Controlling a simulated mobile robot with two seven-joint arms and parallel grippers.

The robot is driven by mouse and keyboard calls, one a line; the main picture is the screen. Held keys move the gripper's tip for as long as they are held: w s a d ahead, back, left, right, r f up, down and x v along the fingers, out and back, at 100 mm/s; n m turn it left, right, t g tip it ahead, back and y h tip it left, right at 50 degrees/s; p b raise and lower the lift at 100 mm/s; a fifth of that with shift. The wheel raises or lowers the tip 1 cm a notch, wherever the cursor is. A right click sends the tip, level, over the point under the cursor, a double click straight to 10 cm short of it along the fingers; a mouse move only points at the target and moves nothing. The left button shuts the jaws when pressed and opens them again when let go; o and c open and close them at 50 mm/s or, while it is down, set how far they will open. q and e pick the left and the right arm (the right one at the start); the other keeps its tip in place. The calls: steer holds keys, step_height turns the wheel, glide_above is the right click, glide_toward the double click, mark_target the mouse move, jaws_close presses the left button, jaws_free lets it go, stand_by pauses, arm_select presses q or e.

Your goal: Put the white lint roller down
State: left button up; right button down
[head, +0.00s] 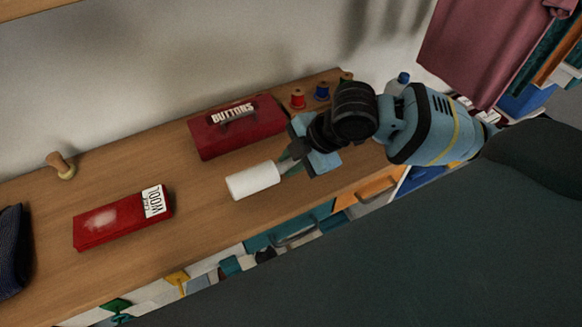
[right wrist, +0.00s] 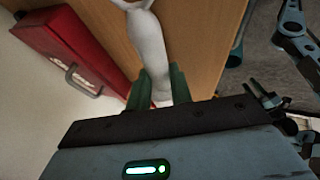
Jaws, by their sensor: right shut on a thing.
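The white lint roller (head: 253,180) is in my right gripper (head: 289,165), over the front part of the wooden bench top. Its white cylinder points left in the head view, away from the gripper. In the right wrist view the lint roller (right wrist: 147,38) runs up from between the green fingers of my right gripper (right wrist: 158,88), which are shut on its handle. The head view does not clearly show whether the roller touches the bench or hangs just above it.
On the wooden bench (head: 120,264) stand a red BUTTONS box (head: 240,132) behind the roller, a red WOOL box (head: 122,218) at left, a wooden stamp-like knob (head: 61,165), thread spools (head: 298,98) and dark folded cloth (head: 14,250). Bare wood lies between the WOOL box and roller.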

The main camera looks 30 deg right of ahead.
arm_select(q)
steer(key=shift+s+f, duration=0.1)
arm_select(e)
steer(key=shift+f, duration=1.35)
steer(key=c, duration=1.3)
jaws_free()
steer(key=shift+o, duration=0.2)
steer(key=shift+s+d+r, duration=0.15)
steer(key=shift+r, duration=0.3)
arm_select(q)
steer(key=shift+w+a+r+p, duration=0.1)
steer(key=shift+w+r+p, duration=0.5)
steer(key=shift+r, duration=0.2)
arm_select(e)
steer(key=v, duration=1.1)
